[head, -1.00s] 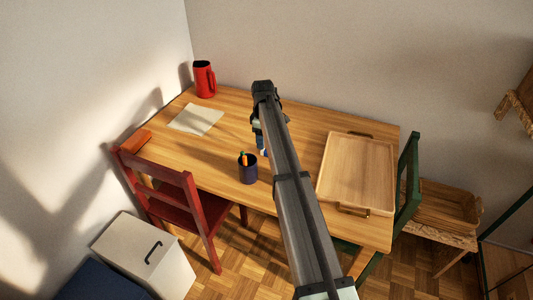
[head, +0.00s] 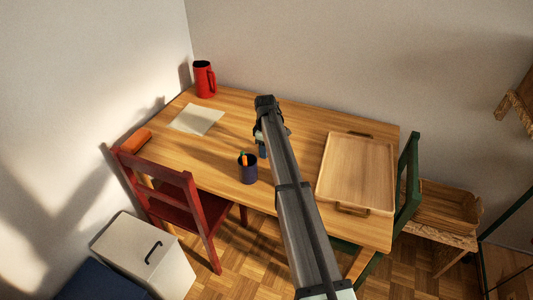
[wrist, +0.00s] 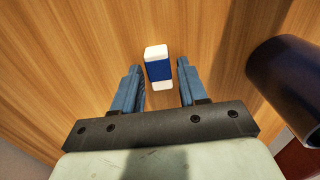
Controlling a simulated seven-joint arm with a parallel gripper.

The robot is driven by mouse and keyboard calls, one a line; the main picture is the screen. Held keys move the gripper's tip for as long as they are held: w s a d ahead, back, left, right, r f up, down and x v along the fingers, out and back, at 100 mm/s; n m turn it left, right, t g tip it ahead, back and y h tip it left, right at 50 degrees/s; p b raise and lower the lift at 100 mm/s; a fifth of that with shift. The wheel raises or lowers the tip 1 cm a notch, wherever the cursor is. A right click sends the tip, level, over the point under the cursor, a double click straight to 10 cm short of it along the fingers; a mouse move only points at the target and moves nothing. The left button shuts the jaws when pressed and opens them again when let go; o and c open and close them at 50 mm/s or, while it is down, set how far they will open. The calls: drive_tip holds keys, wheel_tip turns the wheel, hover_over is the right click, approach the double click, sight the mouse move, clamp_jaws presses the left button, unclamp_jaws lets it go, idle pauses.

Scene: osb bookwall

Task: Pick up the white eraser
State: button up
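The white eraser (wrist: 157,53) with a blue sleeve lies on the wooden table in the wrist view. My gripper (wrist: 157,68) is open, with one blue finger on each side of the eraser's near part. The fingers do not visibly touch it. In the head view my gripper (head: 262,150) is largely hidden by my arm, above the table beside the pen cup. The eraser cannot be made out in the head view.
A dark blue pen cup (head: 248,170) stands close to my gripper; it also shows at right in the wrist view (wrist: 290,85). A wooden tray (head: 357,170) lies to the right. Paper (head: 197,119) and a red pitcher (head: 204,79) are at the back left.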

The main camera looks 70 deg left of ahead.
clamp_jaws()
